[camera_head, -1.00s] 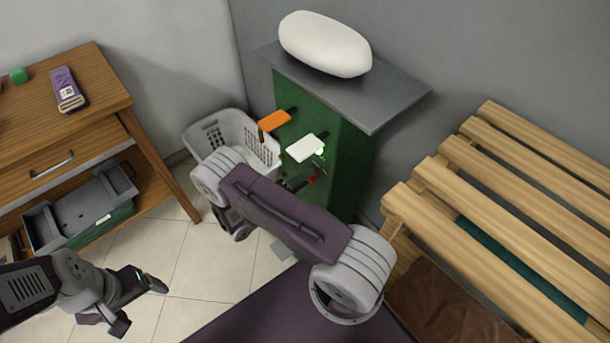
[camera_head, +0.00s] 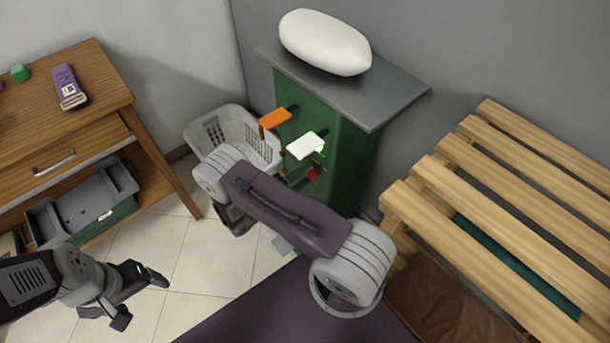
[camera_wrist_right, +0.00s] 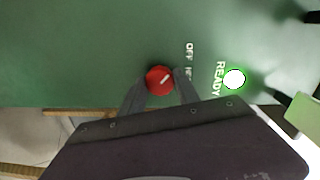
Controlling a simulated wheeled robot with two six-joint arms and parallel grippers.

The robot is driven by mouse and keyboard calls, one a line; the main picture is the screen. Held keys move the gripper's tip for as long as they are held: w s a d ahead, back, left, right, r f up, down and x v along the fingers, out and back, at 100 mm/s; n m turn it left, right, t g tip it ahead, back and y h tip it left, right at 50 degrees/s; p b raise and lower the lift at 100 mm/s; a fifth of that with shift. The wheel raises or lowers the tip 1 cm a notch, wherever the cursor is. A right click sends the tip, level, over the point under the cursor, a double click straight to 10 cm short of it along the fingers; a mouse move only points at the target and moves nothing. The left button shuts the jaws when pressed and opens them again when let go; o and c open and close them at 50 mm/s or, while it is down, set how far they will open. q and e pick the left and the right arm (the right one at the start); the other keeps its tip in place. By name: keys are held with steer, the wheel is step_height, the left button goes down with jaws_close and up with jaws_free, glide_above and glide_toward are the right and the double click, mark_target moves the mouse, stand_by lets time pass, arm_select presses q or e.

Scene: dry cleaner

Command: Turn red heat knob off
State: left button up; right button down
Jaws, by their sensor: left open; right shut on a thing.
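The red heat knob (camera_wrist_right: 159,80) is on the green front panel in the right wrist view, with a white line pointing to the upper right. "OFF" lettering (camera_wrist_right: 189,48) is printed beyond it, with a second, partly hidden label below. My right gripper (camera_wrist_right: 163,84) is shut on the knob, one grey finger on each side. In the head view a bit of the red knob (camera_head: 312,173) shows on the green cabinet (camera_head: 345,165), and my right arm hides much of the cabinet's lower front. My left gripper (camera_head: 137,297) is open and empty above the floor at lower left.
A glowing green READY light (camera_wrist_right: 234,79) is beside the knob. Orange (camera_head: 275,118) and white (camera_head: 306,145) paddles stick out above it. A laundry basket (camera_head: 222,128) stands left of the cabinet, a slatted wooden bench (camera_head: 500,180) right, and a wooden desk (camera_head: 60,120) at far left.

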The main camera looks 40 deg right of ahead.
steer(key=c, duration=0.9)
jaws_free()
steer(key=a, duration=0.9)
steer(key=shift+s+r, duration=0.2)
steer(key=shift+s, duration=0.2)
